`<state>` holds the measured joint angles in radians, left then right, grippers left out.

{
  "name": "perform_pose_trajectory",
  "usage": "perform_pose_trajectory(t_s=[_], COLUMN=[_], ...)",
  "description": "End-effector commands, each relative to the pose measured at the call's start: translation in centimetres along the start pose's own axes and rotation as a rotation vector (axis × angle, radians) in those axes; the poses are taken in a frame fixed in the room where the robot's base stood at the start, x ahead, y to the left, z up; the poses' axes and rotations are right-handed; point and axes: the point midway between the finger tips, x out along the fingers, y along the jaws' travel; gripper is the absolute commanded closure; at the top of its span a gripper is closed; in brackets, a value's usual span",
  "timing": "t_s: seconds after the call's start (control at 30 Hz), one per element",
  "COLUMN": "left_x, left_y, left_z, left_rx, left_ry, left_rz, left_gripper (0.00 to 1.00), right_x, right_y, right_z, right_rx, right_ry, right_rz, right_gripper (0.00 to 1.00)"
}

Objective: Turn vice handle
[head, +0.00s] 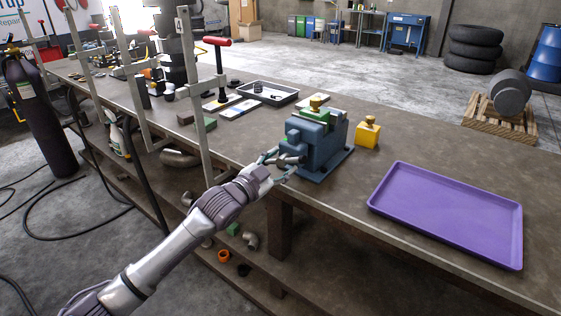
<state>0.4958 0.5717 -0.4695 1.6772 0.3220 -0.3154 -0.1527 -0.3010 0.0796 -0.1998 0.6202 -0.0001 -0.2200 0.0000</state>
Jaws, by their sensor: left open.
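The blue-grey vice (323,142) stands on the workbench near its front edge, right of the picture's middle. A green part with a yellow knob on top (317,108) sits in the vice's jaws. The vice handle (290,160) is at the vice's front left, small and partly hidden by my gripper. My left gripper (281,160) is open at the handle, its fingers near or around it; I cannot tell whether they touch it. My right gripper is not in view.
A yellow block (367,132) stands right of the vice. A purple tray (450,212) lies further right on the bench (350,200). A black tray (268,93) and a red-handled tool (218,70) are behind left. Upright metal posts (193,90) stand along the bench's front edge.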

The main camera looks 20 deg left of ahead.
Motion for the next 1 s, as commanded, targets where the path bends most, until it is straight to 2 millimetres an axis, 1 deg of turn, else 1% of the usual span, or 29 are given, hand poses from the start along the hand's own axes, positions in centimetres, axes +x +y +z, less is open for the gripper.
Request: perform_pose_trajectory(t_s=[0.27, 0.37, 0.6, 0.63, 1.0], left_x=[0.19, 0.17, 0.16, 0.16, 0.16], left_y=[0.02, 0.02, 0.03, 0.04, 0.06], left_z=[0.01, 0.01, 0.02, 0.02, 0.01], left_rx=[0.0, 0.0, -0.001, -0.001, -0.012], left_ry=[0.0, 0.0, 0.0, 0.0, -0.001], left_rz=[0.0, 0.0, 0.0, 0.0, 0.001], left_gripper=[0.42, 0.57, 0.97, 1.0, 1.0], right_x=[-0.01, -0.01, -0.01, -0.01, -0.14], right_y=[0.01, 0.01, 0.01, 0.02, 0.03], right_z=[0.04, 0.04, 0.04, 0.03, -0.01], right_rx=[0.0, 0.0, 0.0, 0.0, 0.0], right_ry=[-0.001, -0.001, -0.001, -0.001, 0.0], right_rz=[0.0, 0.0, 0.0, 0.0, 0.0], right_gripper=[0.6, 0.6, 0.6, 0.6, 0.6])
